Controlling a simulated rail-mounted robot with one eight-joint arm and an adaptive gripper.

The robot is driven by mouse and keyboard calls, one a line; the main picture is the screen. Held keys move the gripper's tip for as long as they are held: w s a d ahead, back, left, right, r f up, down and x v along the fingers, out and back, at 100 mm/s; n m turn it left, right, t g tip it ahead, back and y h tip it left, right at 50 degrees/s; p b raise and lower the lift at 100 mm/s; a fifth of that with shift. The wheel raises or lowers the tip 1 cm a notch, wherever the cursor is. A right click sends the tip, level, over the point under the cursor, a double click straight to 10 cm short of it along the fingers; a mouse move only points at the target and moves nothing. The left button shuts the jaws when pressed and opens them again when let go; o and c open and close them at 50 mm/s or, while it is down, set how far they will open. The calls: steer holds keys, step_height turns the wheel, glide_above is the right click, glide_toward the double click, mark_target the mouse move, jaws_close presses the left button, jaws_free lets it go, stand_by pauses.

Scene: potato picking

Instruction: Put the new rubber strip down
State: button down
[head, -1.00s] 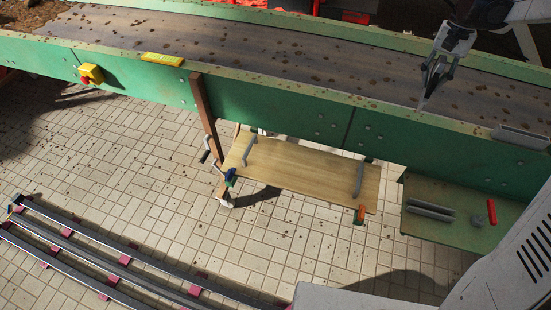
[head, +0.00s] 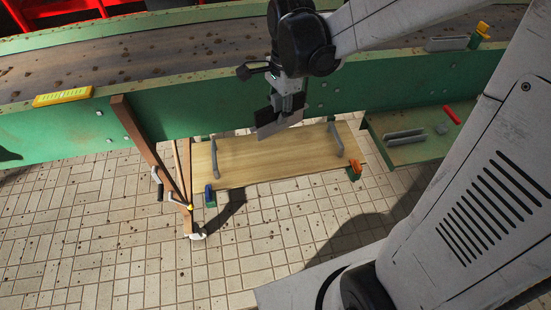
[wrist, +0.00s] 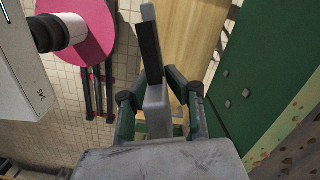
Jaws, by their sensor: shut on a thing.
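My gripper (head: 277,115) hangs just in front of the green conveyor side, above the back edge of the wooden board. It is shut on a light grey piece, apparently the new rubber strip (head: 280,125); the jaws hide part of it. The wooden board (head: 265,160) lies below and carries two grey bent bars (head: 335,140), one near each end. The held strip appears clear of the board.
A green shelf (head: 382,122) at the right holds grey strips (head: 405,137) and a red piece (head: 452,115). Another grey strip (head: 447,44) rests on the conveyor rim beside an orange-topped clamp (head: 482,34). Brown posts (head: 145,145) with handles stand left of the board.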

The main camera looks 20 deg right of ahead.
steer(key=s+a+f+m+b, duration=0.2)
steer(key=s+f+m, duration=0.2)
steer(key=s+f, duration=0.15)
steer(key=b, duration=0.3)
glide_above(276, 153)
step_height(276, 153, down, 7)
steer(key=shift+w+f+b, duration=0.1)
steer(key=shift+f+b, duration=0.75)
steer(key=shift+f, duration=1)
steer(key=shift+f, duration=0.15)
steer(key=c, duration=2.2)
jaws_free()
steer(key=o, duration=0.5)
steer(key=shift+c, duration=0.2)
